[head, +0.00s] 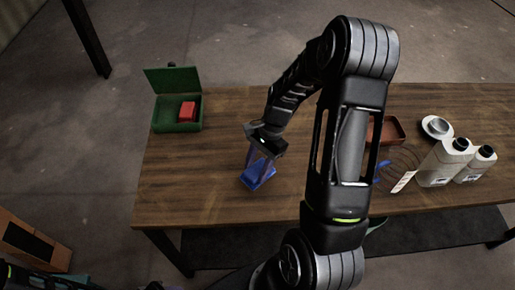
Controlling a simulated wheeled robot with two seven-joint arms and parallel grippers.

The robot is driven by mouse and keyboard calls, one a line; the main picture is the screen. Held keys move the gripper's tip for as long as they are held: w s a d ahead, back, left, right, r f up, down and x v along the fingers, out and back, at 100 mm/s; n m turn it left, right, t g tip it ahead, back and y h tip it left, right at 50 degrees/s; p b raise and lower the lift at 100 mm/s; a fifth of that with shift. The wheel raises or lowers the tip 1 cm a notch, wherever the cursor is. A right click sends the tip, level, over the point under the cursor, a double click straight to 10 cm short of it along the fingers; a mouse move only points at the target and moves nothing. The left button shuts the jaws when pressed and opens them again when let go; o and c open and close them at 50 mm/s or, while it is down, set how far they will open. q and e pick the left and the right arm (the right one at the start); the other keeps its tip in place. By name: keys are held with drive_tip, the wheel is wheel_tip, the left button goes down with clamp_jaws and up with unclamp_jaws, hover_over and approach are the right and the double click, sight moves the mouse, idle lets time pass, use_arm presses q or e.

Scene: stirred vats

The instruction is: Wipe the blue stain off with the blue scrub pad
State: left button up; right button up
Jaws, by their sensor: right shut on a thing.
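My right gripper (262,160) points down over the wooden table and is shut on the blue scrub pad (258,176). The pad is at or just above the table top, left of my right arm; I cannot tell if it touches. A small blue patch (382,169) shows just right of my arm's forearm, partly hidden by it; it may be the blue stain, but its full shape is not visible. My left gripper is not in view.
The wooden table (200,187) has an open green box (177,127) with a red block (187,111) at its left. At right are a reddish-brown tray (392,131), a white round dish (436,127), two white bottles (441,165) and a white label (403,182). The table's left-middle is clear.

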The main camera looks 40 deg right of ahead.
drive_tip(key=p+v, duration=0.2)
drive_tip(key=shift+a+r, duration=0.15)
drive_tip(key=shift+r, duration=0.3)
drive_tip(key=shift+r+p, duration=0.7)
drive_tip(key=shift+r, duration=0.35)
drive_tip(key=shift+a+f, duration=0.1)
